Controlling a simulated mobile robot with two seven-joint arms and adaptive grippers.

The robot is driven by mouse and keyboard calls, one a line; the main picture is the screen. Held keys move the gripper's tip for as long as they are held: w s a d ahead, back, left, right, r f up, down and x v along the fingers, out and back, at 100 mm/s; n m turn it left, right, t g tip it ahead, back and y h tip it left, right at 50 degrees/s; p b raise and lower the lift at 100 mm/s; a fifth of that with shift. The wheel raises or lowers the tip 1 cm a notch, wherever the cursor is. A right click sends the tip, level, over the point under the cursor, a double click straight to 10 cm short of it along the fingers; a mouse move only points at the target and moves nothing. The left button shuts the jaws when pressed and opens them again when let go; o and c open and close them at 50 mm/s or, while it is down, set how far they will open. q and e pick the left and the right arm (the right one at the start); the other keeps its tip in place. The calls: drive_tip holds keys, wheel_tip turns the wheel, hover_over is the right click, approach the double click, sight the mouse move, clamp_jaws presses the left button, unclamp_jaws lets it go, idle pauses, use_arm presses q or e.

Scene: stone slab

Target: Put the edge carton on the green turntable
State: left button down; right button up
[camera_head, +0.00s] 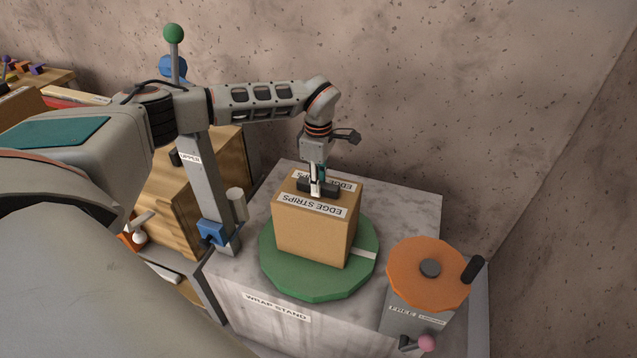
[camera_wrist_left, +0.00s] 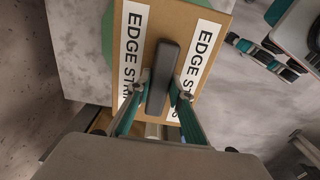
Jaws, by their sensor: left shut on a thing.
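The edge carton (camera_head: 312,237) is a tan box with "EDGE STRIPS" labels and a dark handle on its top. In the head view it is upright over the green turntable (camera_head: 285,281) and appears to rest on it. My left gripper (camera_head: 316,186) comes from above and is shut on the dark handle. In the left wrist view the fingers of the left gripper (camera_wrist_left: 162,93) grip both sides of the handle, with the carton (camera_wrist_left: 150,22) below. Its underside is hidden.
The turntable is on a stone slab labelled "WRAP STAND" (camera_head: 235,287). An orange disc (camera_head: 415,285) with a dark knob stands at the right front. A grey post (camera_head: 210,185) with a blue clamp stands at the left. Wooden boxes (camera_head: 180,215) are further left. A wall rises behind.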

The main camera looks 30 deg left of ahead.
idle(0.3)
use_arm(q)
drive_tip(key=c, duration=1.8)
unclamp_jaws()
wheel_tip(320, 180, up, 12)
drive_tip(key=shift+r, duration=0.1)
